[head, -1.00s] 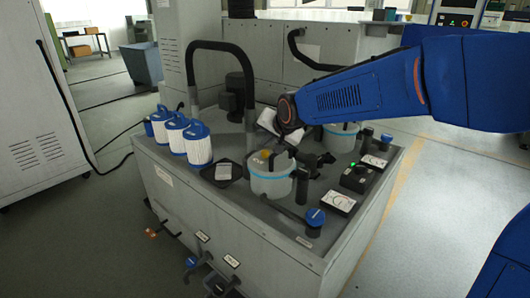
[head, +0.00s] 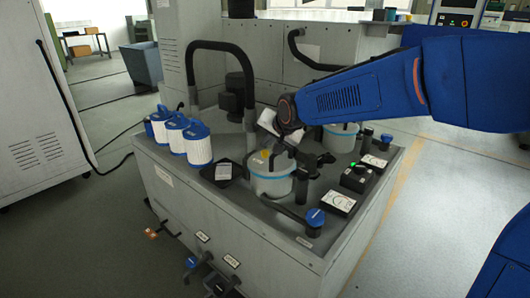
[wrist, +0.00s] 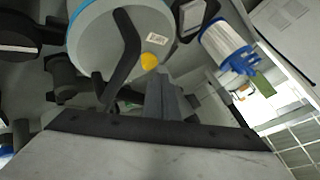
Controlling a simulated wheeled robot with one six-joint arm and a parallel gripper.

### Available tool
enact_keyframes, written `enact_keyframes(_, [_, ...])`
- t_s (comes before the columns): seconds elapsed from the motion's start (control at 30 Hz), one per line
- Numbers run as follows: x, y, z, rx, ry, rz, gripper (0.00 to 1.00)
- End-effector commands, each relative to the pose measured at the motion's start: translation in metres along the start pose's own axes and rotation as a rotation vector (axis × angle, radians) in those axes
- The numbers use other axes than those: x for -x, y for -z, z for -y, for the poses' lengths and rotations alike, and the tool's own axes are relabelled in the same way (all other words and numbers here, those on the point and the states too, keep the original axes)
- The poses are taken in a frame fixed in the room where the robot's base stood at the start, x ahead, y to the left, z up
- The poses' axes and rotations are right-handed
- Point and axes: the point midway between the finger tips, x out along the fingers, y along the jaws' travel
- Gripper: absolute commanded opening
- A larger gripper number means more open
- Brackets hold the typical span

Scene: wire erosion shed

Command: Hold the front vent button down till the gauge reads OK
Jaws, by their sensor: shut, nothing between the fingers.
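The front filter pot (head: 270,184) is a pale round housing with a blue band, on the grey bench top. Its lid carries a yellow vent button (head: 264,154), a dark handle and a small label. In the wrist view the yellow button (wrist: 149,61) shows beside the dark handle (wrist: 124,55). My gripper (wrist: 160,78) is shut and empty, its grey fingertips just beside the button; I cannot tell whether they touch it. In the head view my gripper (head: 273,158) is over the lid. A white gauge plate (head: 338,202) lies right of the pot; its reading is too small to make out.
A second pot (head: 341,137) stands behind, with another white plate (head: 374,162). A black box with a green light (head: 356,178) sits between the plates. Several white-and-blue filter cartridges (head: 197,145) and a black tray (head: 222,172) are left. A blue-capped post (head: 315,218) stands in front.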

Motion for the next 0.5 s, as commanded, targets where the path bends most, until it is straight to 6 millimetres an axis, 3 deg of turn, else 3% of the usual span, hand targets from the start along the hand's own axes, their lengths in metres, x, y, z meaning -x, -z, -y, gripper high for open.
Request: enact_keyframes(0.5, [-0.0048, -0.0036, -0.0036, 0.0, 0.0, 0.0, 0.0])
